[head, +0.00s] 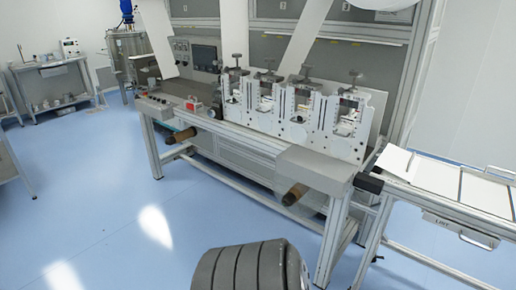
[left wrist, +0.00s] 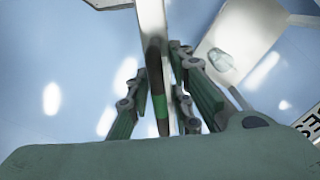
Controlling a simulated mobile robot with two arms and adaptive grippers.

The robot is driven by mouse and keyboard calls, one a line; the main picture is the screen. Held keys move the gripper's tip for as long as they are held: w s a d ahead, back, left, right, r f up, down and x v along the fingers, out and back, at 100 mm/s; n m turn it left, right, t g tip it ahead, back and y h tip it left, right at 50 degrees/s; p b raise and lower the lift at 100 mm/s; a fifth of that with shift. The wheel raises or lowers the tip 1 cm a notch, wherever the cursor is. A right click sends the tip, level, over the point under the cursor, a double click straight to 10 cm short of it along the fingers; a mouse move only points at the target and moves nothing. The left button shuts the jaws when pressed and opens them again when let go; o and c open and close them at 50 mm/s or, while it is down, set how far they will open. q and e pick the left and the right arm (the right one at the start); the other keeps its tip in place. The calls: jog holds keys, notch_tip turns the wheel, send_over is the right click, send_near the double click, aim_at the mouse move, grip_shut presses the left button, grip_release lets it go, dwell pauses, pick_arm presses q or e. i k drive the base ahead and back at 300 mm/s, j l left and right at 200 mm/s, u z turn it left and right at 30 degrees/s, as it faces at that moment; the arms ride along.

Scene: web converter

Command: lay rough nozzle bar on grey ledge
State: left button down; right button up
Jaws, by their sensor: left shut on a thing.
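In the left wrist view my left gripper (left wrist: 160,95) is shut on a slim dark bar (left wrist: 155,62) with a green band, which I take for the rough nozzle bar. The bar lies lengthwise between the green-padded fingers. Its surface texture is too small to tell. Neither gripper shows in the head view. There, a grey flat ledge (head: 314,168) sits at the right front end of the web converter, bare on top. I cannot tell if it is the named ledge.
The converter carries several white upright units (head: 345,125) and a darker left worktop (head: 178,108). Brown rollers (head: 295,195) stick out below its front. A white-topped bench (head: 435,178) stands at right. The blue floor (head: 110,215) at left front is clear.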

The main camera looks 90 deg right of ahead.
aim_at(314, 163)
jog(key=l+z, duration=0.15)
jog(key=z, duration=0.35)
jog(key=l+z, duration=0.1)
jog(key=z, duration=0.4)
jog(key=l+z, duration=0.15)
jog(key=z, duration=0.35)
jog(key=l+z, duration=0.1)
jog(key=z, duration=0.35)
jog(key=i+l+z, duration=0.35)
jog(key=z, duration=0.15)
jog(key=i+l+z, duration=0.35)
jog(key=z, duration=0.15)
